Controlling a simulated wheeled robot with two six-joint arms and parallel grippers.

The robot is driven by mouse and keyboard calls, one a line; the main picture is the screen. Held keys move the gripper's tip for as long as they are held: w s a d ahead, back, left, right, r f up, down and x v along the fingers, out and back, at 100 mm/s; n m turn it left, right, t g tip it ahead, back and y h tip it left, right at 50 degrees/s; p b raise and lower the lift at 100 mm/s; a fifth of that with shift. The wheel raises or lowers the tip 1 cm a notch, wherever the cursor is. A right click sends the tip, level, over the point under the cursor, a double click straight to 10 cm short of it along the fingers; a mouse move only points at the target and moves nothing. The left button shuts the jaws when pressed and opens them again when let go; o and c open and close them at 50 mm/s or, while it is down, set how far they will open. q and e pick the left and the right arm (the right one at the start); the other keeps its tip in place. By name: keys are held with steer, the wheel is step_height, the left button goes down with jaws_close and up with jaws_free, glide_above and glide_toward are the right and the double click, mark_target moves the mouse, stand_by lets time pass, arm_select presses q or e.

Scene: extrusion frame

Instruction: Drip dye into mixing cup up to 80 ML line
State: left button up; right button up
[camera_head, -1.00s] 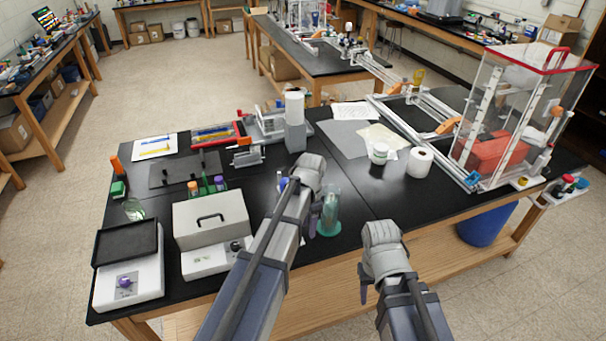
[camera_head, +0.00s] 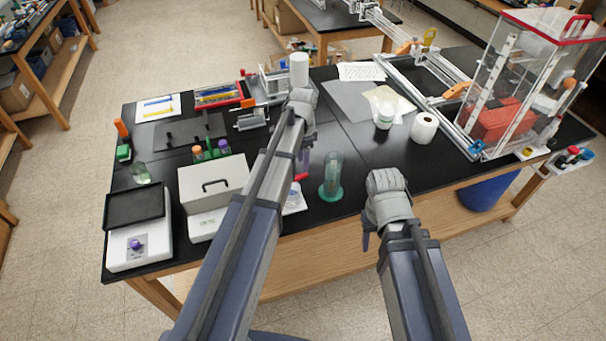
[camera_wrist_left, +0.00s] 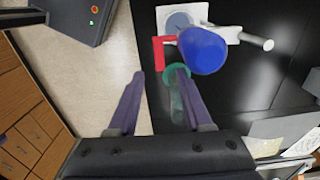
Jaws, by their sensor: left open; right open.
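My left gripper (camera_head: 303,165) is open and empty above the bench; its two purple fingers show apart in the left wrist view (camera_wrist_left: 155,90). Beyond them there is a blue rounded vessel (camera_wrist_left: 202,50) with a white side handle and a red bracket (camera_wrist_left: 160,52), over a white plate (camera_wrist_left: 205,14). In the head view the red bracket (camera_head: 301,177) and part of the plate (camera_head: 294,201) show beside my left arm, which hides the blue vessel. I cannot clearly make out a mixing cup or an 80 ML line. My right gripper (camera_head: 368,230) is open and empty at the bench's front edge.
A clear cylinder on a green base (camera_head: 331,192) stands right of my left gripper, partly under one finger in the wrist view. A grey box (camera_head: 212,184), capped vials (camera_head: 210,150), a glass beaker (camera_head: 140,174) and a white roll (camera_head: 424,128) stand around.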

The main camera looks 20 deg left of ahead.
mark_target(303, 174)
arm_select(q)
step_height(303, 174, down, 6)
steer(key=b, duration=0.5)
steer(key=shift+r, duration=0.1)
steer(key=shift+c, duration=0.3)
jaws_close()
